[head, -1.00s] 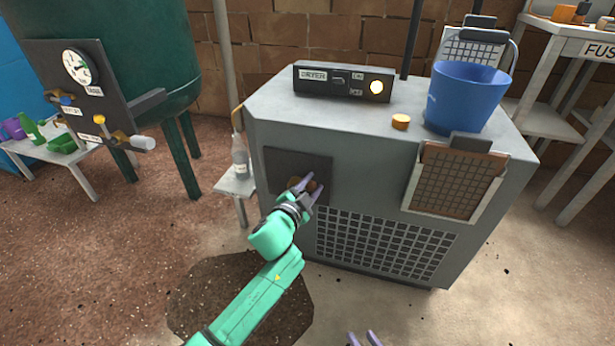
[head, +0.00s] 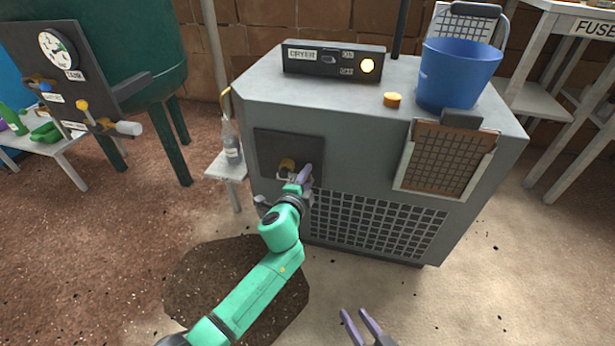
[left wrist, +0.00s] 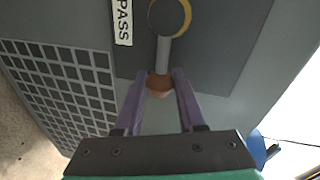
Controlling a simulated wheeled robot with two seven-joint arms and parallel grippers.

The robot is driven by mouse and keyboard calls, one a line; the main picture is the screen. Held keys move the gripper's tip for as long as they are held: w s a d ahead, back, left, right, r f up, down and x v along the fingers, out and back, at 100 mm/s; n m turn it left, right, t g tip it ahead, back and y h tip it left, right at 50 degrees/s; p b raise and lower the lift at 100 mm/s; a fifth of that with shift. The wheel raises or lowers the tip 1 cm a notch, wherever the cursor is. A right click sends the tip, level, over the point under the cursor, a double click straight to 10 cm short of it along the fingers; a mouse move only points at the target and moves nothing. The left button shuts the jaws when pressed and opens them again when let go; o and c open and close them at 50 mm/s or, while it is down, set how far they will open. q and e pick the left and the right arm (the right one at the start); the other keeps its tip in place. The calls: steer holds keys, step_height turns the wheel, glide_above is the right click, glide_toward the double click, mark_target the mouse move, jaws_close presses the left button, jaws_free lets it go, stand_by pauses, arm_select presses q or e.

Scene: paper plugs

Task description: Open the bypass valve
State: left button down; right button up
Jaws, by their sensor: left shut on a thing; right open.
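The bypass valve (head: 286,166) is on a dark panel (head: 262,150) on the front of the grey dryer cabinet. In the left wrist view, its round hub with a yellow rim (left wrist: 170,16) has a grey lever (left wrist: 163,55) ending in a brown knob (left wrist: 159,86). A label ending in "PASS" (left wrist: 123,20) is beside the hub. My left gripper (head: 303,178) is at the valve. Its purple fingers (left wrist: 160,92) are shut on the knob, one on each side. In the head view the gripper partly hides the lever. My right gripper (head: 358,324) is open and empty at the bottom edge.
The dryer cabinet (head: 330,110) carries a blue bucket (head: 456,75), an orange cap (head: 392,100) and a control box (head: 333,60). A vent grille (head: 375,222) is below the panel. A bottle (head: 231,140) stands on a small stool at left. The floor in front is open.

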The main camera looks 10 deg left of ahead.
arm_select(q)
steer(key=shift+f, duration=0.1)
arm_select(e)
steer(key=shift+f, duration=0.1)
arm_select(q)
steer(key=c, duration=0.5)
jaws_free()
arm_select(e)
steer(key=shift+d, duration=0.1)
arm_select(q)
steer(key=p+v, duration=0.3)
steer(key=v, duration=1.1)
steer(key=shift+s+a, duration=0.1)
steer(key=shift+s, duration=0.15)
arm_select(e)
steer(key=shift+w+d+r+n+g+h, duration=0.15)
steer(key=shift+d+r+n+g+h, duration=0.25)
steer(key=shift+d+r+g, duration=0.75)
steer(key=shift+a+r, duration=0.1)
steer(key=shift+a, duration=0.05)
